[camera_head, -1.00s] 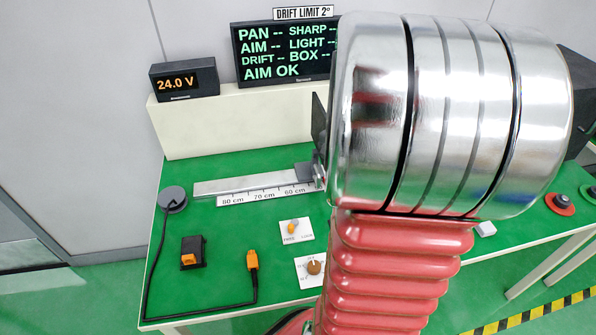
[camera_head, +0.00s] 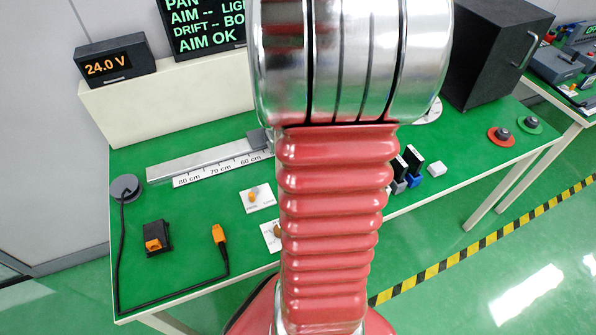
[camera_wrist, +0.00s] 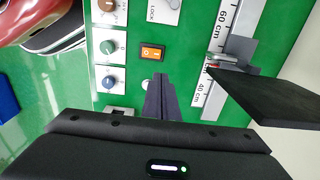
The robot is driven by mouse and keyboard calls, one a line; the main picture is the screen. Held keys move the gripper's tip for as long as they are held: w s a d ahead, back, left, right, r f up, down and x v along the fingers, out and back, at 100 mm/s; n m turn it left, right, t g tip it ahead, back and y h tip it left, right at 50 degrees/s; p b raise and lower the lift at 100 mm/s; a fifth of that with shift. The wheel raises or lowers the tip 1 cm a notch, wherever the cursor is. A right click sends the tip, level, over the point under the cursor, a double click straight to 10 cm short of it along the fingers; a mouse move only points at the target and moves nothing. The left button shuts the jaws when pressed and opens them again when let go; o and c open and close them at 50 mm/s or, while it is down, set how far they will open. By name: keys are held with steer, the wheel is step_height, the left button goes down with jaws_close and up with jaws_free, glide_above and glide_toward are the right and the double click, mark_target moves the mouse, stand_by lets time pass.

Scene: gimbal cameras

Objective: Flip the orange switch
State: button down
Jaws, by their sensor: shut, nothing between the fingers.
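Which way the rocker is tilted is too small to tell. In the head view my arm hides the gripper and this switch. A separate orange lever (camera_head: 254,193) on a white plate shows left of my arm there.
Brown (camera_wrist: 108,18), green (camera_wrist: 110,47) and blue (camera_wrist: 110,77) knobs stand left of the switch. A ruled rail (camera_wrist: 216,60) and an upright dark plate (camera_wrist: 268,98) stand to the right. A black box (camera_head: 495,50) and a display (camera_head: 205,25) stand at the back.

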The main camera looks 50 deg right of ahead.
step_height(320, 180, down, 14)
steer(key=shift+f, duration=0.1)
stand_by(0.6)
steer(key=shift+w, duration=0.15)
steer(key=shift+w, duration=0.1)
stand_by(0.4)
steer(key=shift+s, duration=0.3)
steer(key=shift+s+a+r, duration=0.3)
steer(key=shift+s+r, duration=0.1)
steer(key=shift+s, duration=0.05)
